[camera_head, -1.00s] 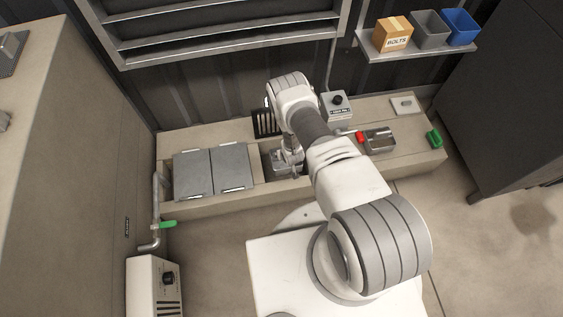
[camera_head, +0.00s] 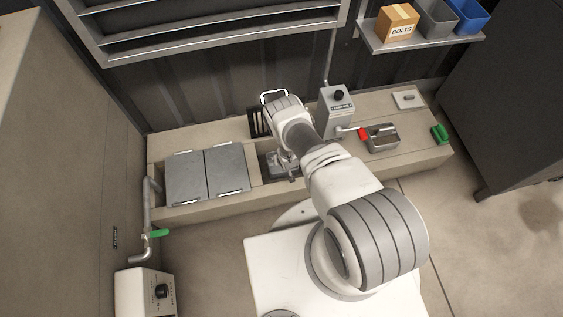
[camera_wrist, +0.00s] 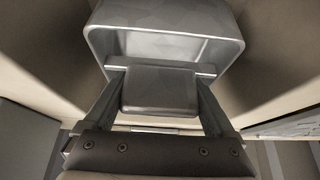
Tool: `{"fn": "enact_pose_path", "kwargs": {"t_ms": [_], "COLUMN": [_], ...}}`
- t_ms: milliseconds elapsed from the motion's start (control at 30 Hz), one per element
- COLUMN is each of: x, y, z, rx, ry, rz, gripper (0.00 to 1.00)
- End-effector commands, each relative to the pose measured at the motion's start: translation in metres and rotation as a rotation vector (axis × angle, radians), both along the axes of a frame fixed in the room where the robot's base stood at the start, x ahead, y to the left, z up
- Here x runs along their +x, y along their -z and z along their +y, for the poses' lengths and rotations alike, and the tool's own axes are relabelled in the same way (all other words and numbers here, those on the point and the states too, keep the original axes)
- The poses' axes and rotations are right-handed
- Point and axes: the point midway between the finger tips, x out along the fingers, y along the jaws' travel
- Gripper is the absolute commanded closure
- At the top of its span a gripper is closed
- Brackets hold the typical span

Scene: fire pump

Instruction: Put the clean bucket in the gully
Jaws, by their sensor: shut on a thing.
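The clean bucket (camera_wrist: 165,45) is a grey metal open-topped box, seen from above in the wrist view. My gripper (camera_wrist: 160,88) is shut on the block-like grip at its near side. In the head view my gripper (camera_head: 284,170) and the bucket are low at the gully (camera_head: 265,149), the open slot in the concrete plinth right of the grey covers. My wrist hides most of the bucket there. Beige walls flank the bucket in the wrist view. I cannot tell whether it touches the bottom.
Two grey cover plates (camera_head: 206,171) lie left of the slot. A dark grate (camera_head: 256,122) leans behind it. To the right are a grey control box (camera_head: 336,112), a red-handled valve (camera_head: 363,133), a metal basin (camera_head: 383,138) and a green object (camera_head: 439,134). A green-handled pipe (camera_head: 147,215) stands left.

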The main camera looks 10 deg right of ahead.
Motion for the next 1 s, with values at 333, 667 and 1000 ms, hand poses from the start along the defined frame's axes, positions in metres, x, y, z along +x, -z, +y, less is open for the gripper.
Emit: {"fn": "enact_pose_path", "kwargs": {"t_ms": [333,667,1000], "x": [0.0,-0.001,0.0], "y": [0.027,0.031,0.027], "z": [0.0,0.0,0.0], "rx": [-0.001,0.0,0.0], "ry": [-0.001,-0.001,-0.001], "rz": [-0.001,0.001,0.0], "gripper": [0.98,0.0,0.0]}}
